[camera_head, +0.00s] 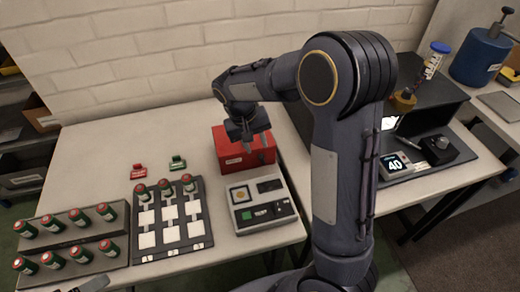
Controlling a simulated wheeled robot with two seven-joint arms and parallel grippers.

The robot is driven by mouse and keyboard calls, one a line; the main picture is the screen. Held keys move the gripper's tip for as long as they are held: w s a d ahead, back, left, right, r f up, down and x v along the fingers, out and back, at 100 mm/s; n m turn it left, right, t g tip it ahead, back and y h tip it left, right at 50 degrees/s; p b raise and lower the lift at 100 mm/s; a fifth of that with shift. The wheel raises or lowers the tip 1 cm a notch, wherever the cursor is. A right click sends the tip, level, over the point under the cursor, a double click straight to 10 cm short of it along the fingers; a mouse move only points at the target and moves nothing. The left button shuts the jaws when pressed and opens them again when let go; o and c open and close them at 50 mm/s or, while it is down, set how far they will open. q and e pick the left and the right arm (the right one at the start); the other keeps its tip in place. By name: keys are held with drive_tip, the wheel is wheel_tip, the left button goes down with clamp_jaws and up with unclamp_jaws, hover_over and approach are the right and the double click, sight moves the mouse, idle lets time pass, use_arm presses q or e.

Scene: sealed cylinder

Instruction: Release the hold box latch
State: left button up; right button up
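A red box (232,160) with a small pale label on its front stands at the back right of the light table; I take it as the hold box. My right gripper (257,148) hangs over its top from above, with its two fingers apart and nothing seen between them. I cannot tell whether the fingertips touch the box. The latch cannot be made out, and my gripper covers part of the box's top. A grey sliver at the bottom left edge, perhaps part of my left gripper, shows too little to tell its state.
A dark rack (174,246) with white squares and a holder (70,266) with several green, red-capped cylinders lie left. Red (138,172) and green (177,162) tags lie behind. A dark bench is at right.

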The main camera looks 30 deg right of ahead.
sight(261, 157)
drive_tip(key=x, duration=0.8)
drive_tip(key=shift+w+d, duration=0.1)
drive_tip(key=shift+w, duration=0.1)
drive_tip(key=shift+c, duration=0.4)
clamp_jaws()
